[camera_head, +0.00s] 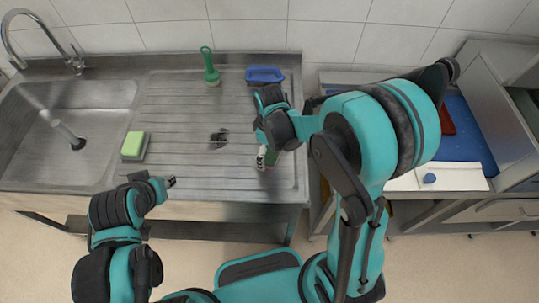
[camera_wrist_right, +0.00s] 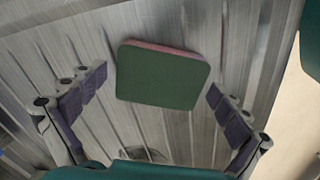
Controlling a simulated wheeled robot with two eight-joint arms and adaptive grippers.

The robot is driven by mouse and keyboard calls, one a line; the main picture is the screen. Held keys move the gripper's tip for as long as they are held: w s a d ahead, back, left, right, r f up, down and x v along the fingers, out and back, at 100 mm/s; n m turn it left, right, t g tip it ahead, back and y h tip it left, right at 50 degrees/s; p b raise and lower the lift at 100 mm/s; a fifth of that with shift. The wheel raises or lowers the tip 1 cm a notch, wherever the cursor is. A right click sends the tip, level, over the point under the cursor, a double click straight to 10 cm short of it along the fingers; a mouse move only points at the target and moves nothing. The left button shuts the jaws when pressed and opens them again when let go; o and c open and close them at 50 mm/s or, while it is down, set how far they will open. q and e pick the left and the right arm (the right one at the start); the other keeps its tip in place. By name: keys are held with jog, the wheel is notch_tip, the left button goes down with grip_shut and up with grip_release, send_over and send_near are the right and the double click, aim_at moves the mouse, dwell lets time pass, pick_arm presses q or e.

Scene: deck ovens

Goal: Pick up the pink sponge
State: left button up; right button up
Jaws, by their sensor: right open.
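The pink sponge (camera_wrist_right: 162,75) lies on the ribbed steel drainboard, its dark green scouring side up and a pink edge showing at the back in the right wrist view. In the head view only a small part of the sponge (camera_head: 271,158) shows beside my right gripper (camera_head: 262,160), which hides the rest. My right gripper (camera_wrist_right: 157,82) is open above the sponge, one finger on each side, with gaps between fingers and sponge. My left gripper (camera_head: 171,182) is empty near the front edge of the drainboard; whether its fingers are open is too small to tell.
A yellow-green sponge (camera_head: 134,145) lies beside the sink basin (camera_head: 60,130). A green brush (camera_head: 210,68) and a blue brush (camera_head: 264,75) are at the back of the drainboard. A counter with a blue surface (camera_head: 462,140) is at right. The drainboard's middle is mostly clear.

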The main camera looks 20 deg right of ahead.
aim_at(270, 152)
jog(key=shift+c, duration=0.3)
jog(key=c, duration=0.7)
jog(key=shift+o, duration=0.2)
jog(key=shift+r, duration=0.2)
jog(key=shift+r, duration=0.25)
notch_tip(270, 152, up, 4)
jog(key=shift+f+p, duration=0.1)
jog(key=shift+p, duration=0.9)
jog(key=s+d+r+p, duration=0.2)
jog(key=s+d+r, duration=0.4)
jog(key=s+d, duration=0.2)
jog(key=shift+s+r+p, duration=0.2)
jog(key=shift+s+p, duration=0.1)
jog(key=shift+p, duration=0.1)
